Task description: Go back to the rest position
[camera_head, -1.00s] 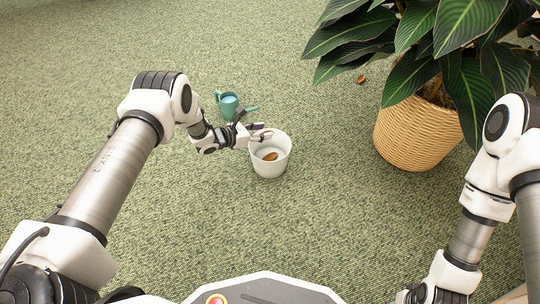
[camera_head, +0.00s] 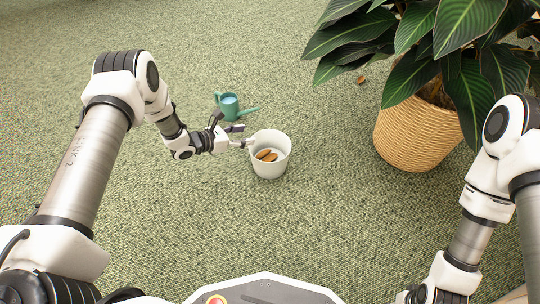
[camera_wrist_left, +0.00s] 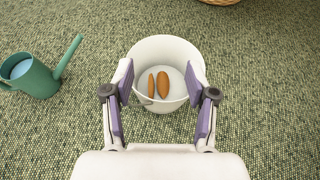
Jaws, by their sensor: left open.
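My left gripper (camera_head: 240,136) is open and empty at the left side of a white bucket (camera_head: 270,170). In the left wrist view the open fingers (camera_wrist_left: 164,95) spread in front of the bucket (camera_wrist_left: 165,46). Brown leaf-like pieces (camera_head: 266,155) lie inside the bucket; two of them (camera_wrist_left: 162,84) show in the left wrist view. My right arm is at the right edge of the head view, and its gripper is not visible.
A teal watering can (camera_head: 229,105) stands behind the left gripper, close to it. A large leafy plant in a woven basket (camera_head: 415,135) stands at the right. A brown piece (camera_head: 361,79) lies on the green carpet behind it. Open carpet lies at the left and front.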

